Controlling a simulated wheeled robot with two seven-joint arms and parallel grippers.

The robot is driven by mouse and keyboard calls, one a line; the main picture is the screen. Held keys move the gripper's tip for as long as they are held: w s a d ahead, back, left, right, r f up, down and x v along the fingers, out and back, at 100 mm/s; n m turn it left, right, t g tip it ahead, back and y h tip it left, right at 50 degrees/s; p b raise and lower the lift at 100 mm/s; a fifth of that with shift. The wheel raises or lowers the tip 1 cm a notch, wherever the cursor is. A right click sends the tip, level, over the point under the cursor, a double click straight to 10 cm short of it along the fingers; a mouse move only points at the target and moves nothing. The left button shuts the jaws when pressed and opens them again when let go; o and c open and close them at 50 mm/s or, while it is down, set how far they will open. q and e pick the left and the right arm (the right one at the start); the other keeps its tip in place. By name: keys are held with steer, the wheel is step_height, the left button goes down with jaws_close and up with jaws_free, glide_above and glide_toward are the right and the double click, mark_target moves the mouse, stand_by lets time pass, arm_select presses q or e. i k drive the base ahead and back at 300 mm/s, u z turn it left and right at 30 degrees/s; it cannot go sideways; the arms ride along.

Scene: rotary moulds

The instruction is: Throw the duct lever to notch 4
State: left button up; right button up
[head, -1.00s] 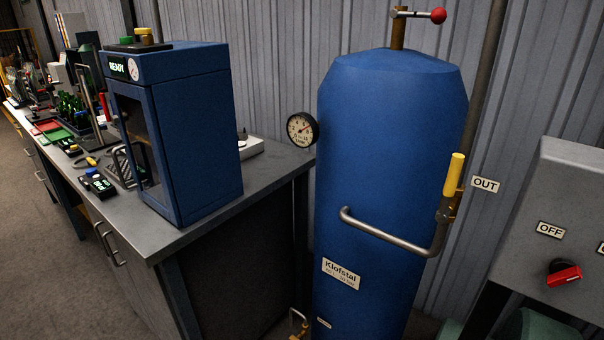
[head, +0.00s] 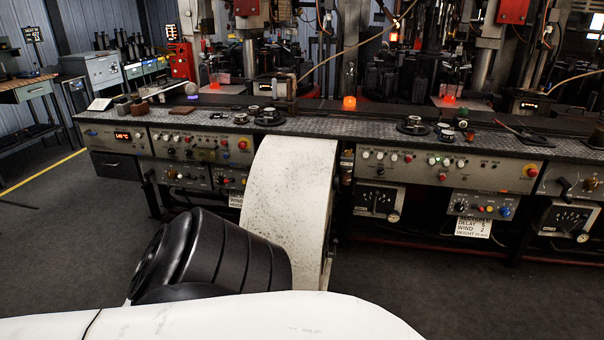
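I cannot pick out a lever marked as the duct lever. Under the bench front hang a dark quadrant plate (head: 375,200) with a pale scale, right of centre, and a similar quadrant plate (head: 568,217) at the far right. Each has a small round knob near its lower right. A short black handle (head: 564,187) stands out from the panel above the far-right plate. The notch marks are too small to read. Neither of my grippers is in view.
A long machine bench (head: 480,139) crosses the view, with control panels (head: 440,164) on its front. Glowing orange pieces (head: 349,103) stand on and behind it. A card (head: 474,227) hangs below the panels. The dark floor (head: 420,290) in front looks clear.

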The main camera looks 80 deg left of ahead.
mark_target(335, 240)
steer(key=u, duration=1.7)
steer(key=k, duration=0.65)
steer(key=z, duration=1.15)
steer(key=i, duration=2.1)
steer(key=u, duration=1.45)
steer(key=i, duration=0.5)
steer(key=u, duration=0.4)
